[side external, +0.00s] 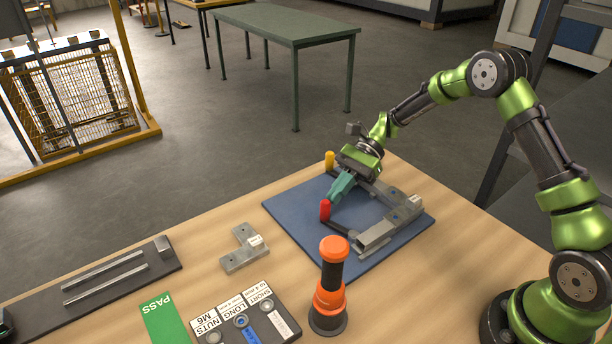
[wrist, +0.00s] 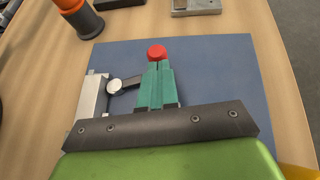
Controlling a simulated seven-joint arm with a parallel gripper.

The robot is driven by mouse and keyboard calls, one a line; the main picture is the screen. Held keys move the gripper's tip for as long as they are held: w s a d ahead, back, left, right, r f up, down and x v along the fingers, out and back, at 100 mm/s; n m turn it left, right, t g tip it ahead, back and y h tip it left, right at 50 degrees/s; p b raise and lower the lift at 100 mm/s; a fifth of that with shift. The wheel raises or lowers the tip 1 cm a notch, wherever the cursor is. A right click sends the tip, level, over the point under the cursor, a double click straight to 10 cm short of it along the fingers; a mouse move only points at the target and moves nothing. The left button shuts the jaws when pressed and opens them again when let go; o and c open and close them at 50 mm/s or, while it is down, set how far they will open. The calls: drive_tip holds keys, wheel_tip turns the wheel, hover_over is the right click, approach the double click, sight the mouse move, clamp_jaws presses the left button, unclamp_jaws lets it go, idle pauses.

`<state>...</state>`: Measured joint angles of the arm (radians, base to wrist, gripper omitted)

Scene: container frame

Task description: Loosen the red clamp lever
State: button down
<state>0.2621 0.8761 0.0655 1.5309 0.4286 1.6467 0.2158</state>
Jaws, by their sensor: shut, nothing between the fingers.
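The red clamp lever (side external: 325,209) has an upright red knob on a dark arm that runs to a pivot by the grey metal frame (side external: 372,241). In the wrist view the red knob (wrist: 157,52) shows just beyond the tips of my gripper (wrist: 157,70). My gripper (side external: 332,198), with teal fingers, is shut with nothing between the fingers. Its fingertips are close beside the knob; I cannot tell whether they touch it. A yellow-knobbed lever (side external: 330,160) stands at the far side of the frame, behind my gripper.
The frame lies on a blue mat (side external: 290,212). An orange and black cylindrical tool (side external: 330,290) stands in front of the mat. A grey L-shaped bracket (side external: 243,248), a labelled parts tray (side external: 245,318), a green PASS card (side external: 166,318) and a dark rod tray (side external: 95,285) lie to the left.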

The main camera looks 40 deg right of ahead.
sight(318, 227)
drive_tip(key=a+n+g, duration=0.1)
drive_tip(key=n+g, duration=0.1)
drive_tip(key=a+n+g+h, duration=0.1)
drive_tip(key=a+n+g, duration=0.1)
drive_tip(key=shift+w+a+n+g+h, duration=0.1)
drive_tip(key=shift+a+n+g+h, duration=0.2)
drive_tip(key=shift+n+g, duration=0.1)
drive_tip(key=a+n+g+h, duration=0.2)
drive_tip(key=n, duration=0.1)
drive_tip(key=shift+s+a+n+g, duration=0.2)
drive_tip(key=shift+s+n+g, duration=0.1)
drive_tip(key=shift+s+g, duration=0.1)
drive_tip(key=shift+s+a, duration=0.95)
drive_tip(key=shift+a, duration=0.2)
drive_tip(key=shift+s+a+h, duration=0.15)
drive_tip(key=shift+h, duration=0.15)
